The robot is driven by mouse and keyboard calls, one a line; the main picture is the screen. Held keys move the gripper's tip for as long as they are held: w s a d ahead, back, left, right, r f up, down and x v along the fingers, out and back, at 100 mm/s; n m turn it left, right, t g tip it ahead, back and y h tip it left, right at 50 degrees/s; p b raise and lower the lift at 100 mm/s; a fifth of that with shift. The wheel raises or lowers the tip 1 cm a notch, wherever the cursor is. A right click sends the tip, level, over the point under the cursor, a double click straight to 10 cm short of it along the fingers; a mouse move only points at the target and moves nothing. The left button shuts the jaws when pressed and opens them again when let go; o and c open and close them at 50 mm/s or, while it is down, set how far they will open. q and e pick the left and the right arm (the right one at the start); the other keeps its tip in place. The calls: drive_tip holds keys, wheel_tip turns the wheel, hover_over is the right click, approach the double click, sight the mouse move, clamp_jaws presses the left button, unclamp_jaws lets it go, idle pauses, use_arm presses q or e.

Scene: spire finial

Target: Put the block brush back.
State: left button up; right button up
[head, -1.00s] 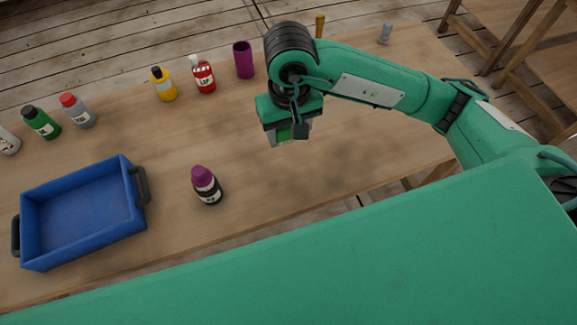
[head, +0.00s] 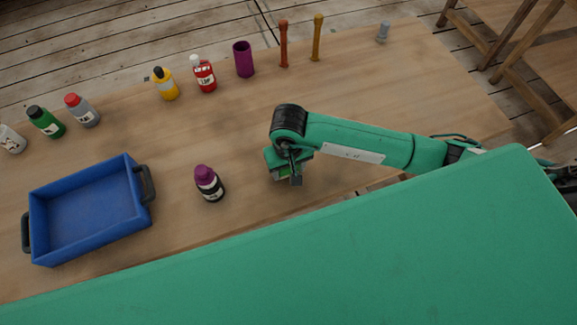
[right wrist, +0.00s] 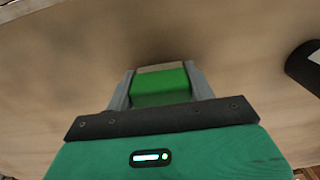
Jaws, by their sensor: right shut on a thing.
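My right gripper (head: 290,172) is over the near part of the wooden table, to the right of the purple-capped bottle. In the right wrist view its two grey fingers (right wrist: 160,88) are closed on a green block (right wrist: 160,86) with a paler strip along its far edge, which I take for the block brush. In the head view only a little green shows between the fingers. The arm hides most of it, and I cannot tell whether it touches the table. My left gripper is not in view.
A purple-capped bottle (head: 209,184) stands left of the gripper, and a blue tray (head: 140,215) is farther left. Several bottles, a purple cup (head: 243,59), an orange post (head: 284,44) and a yellow post (head: 317,38) line the far edge. The table's middle is clear.

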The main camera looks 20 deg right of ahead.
drive_tip(key=shift+f, duration=0.3)
drive_tip(key=shift+f, duration=0.1)
drive_tip(key=shift+f+b, duration=0.1)
drive_tip(key=shift+b, duration=0.2)
drive_tip(key=o, duration=0.9)
drive_tip(key=shift+r, duration=0.4)
wheel_tip(320, 180, up, 12)
drive_tip(key=shift+f+b, duration=0.15)
drive_tip(key=shift+b, duration=1.1)
